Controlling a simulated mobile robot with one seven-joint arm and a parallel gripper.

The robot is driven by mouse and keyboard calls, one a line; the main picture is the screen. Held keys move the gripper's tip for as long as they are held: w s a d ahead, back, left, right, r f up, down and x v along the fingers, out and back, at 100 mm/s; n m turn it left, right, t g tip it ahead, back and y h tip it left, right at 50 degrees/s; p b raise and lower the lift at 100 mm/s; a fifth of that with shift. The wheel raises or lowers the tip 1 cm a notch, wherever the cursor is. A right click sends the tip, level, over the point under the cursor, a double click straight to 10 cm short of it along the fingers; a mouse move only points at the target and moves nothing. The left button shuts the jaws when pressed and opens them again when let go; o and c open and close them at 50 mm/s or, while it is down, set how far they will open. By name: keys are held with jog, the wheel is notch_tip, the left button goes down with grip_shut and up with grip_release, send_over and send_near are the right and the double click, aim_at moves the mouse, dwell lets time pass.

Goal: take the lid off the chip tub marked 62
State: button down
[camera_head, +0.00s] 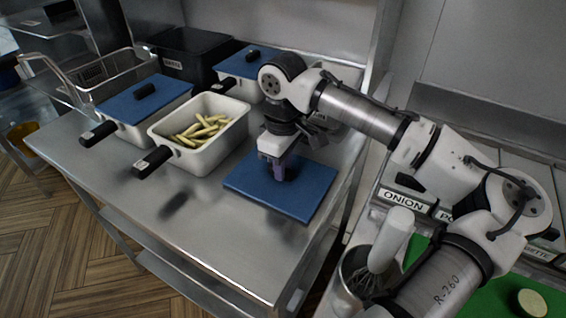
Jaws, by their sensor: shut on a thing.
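An open white tub (212,160) holds several pale chips (203,130) and has a black handle (152,162) with a small tag too small to read. A blue lid (310,197) is to the right of this tub, apart from it, flat over the steel counter. My gripper (278,172) points down and is shut on the lid's dark knob. I cannot tell whether the lid touches the counter. Two other white tubs have blue lids on, one at the left (125,130) and one behind (243,88). I cannot read the number 62 on any tub.
A wire basket (105,70) and a black bin (190,52) stand at the back left. The steel counter (215,240) is clear in front of the open tub. Labelled containers, one reading ONION (403,203), and a green board (490,295) are at the right.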

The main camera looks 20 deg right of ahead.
jog(key=shift+f, duration=0.1)
jog(key=c, duration=1.3)
grip_release()
jog(key=shift+o, duration=0.2)
notch_tip(320, 180, up, 14)
jog(key=p, duration=1.2)
jog(key=shift+s+f, duration=0.1)
jog(key=shift+f, duration=0.05)
